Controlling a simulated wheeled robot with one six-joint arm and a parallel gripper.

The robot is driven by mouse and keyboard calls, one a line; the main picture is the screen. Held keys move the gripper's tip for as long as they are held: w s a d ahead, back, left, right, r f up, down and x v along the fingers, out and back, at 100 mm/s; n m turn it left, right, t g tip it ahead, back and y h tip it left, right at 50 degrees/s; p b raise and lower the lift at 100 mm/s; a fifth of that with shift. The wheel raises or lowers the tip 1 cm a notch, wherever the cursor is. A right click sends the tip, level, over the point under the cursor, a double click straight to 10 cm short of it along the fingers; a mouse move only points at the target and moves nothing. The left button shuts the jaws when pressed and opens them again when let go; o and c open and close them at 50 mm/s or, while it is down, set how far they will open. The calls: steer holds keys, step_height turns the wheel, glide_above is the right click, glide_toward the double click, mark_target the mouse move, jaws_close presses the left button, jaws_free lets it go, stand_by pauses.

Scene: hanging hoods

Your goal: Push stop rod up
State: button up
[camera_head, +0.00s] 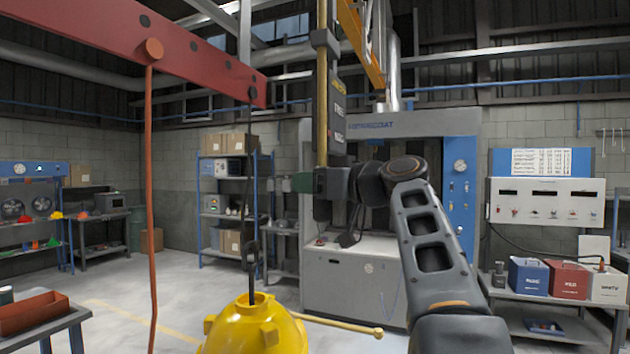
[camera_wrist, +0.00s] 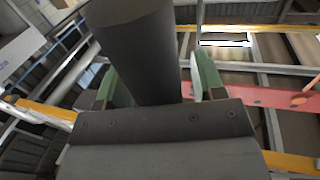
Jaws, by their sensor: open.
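A long yellow-brown vertical rod (camera_head: 322,105), which I take to be the stop rod, hangs at the upper middle of the head view. A dark collar (camera_head: 325,38) sits high on it. My gripper (camera_head: 318,182) is at its lower end in this view and hides what is below; I cannot tell whether they touch. In the wrist view my gripper (camera_wrist: 155,88) has its two green fingers apart, on either side of a thick dark cylinder (camera_wrist: 145,55). A gap shows beside the right finger. I cannot tell whether the cylinder belongs to the rod.
A red beam (camera_head: 140,40) crosses the upper left, with an orange cord (camera_head: 151,200) hanging from it. A yellow hood (camera_head: 255,330) hangs on a chain below, with a yellow bar (camera_head: 345,324) reaching right. A grey cabinet (camera_head: 360,285) stands behind my arm.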

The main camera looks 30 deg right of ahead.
mark_target(319, 166)
jaws_close()
step_height(319, 166, up, 4)
steer(key=shift+f+p, duration=0.2)
steer(key=shift+p, duration=1.05)
steer(key=shift+f, duration=0.15)
jaws_free()
steer(key=shift+s+d+f+b, duration=0.15)
steer(key=shift+s+d+b, duration=0.15)
steer(key=shift+s+b, duration=0.15)
steer(key=b+v, duration=0.3)
steer(key=v, duration=0.9)
steer(key=shift+s, duration=0.4)
